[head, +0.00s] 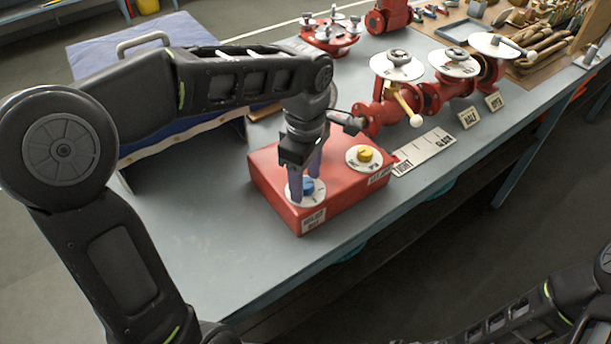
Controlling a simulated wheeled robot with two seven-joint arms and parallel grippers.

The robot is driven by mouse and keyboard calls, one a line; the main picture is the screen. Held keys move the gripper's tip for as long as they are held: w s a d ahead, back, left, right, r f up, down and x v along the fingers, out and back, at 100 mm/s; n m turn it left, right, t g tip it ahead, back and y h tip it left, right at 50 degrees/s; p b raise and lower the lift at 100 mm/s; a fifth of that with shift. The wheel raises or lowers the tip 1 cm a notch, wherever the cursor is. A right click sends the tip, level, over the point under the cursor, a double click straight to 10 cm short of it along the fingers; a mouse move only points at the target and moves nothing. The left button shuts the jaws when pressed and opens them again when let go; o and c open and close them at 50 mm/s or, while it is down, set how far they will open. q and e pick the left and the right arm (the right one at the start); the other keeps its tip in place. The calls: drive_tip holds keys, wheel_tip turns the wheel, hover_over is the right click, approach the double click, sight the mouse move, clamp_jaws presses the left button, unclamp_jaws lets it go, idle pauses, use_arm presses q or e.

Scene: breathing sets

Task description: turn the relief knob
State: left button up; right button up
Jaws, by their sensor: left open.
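A red box (275,175) sits on the grey table and carries two knobs on white dials. The blue knob (308,187) is on the near left dial, above a small label plate (313,220) whose print is too small to read surely. The yellow knob (365,154) is on the far right dial. I cannot tell from the labels which one is the relief knob. My left gripper (306,178) points down at the blue knob, with its open fingers about the knob and partly hiding it. I cannot tell whether they touch it. My right gripper is out of view.
Red valves with white discs (397,65) stand behind the box to the right. A white marked strip (424,152) lies beside the box. A blue padded case (150,50) is at the back left. The table (210,240) is clear at the front left.

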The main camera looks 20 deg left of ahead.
use_arm(q)
clamp_jaws()
idle(0.5)
drive_tip(key=shift+m, duration=0.5)
drive_tip(key=shift+m+b, duration=0.4)
drive_tip(key=shift+m, duration=0.3)
drive_tip(key=m, duration=0.3)
drive_tip(key=shift+b, duration=0.3)
drive_tip(key=m, duration=0.6)
drive_tip(key=shift+m, duration=0.3)
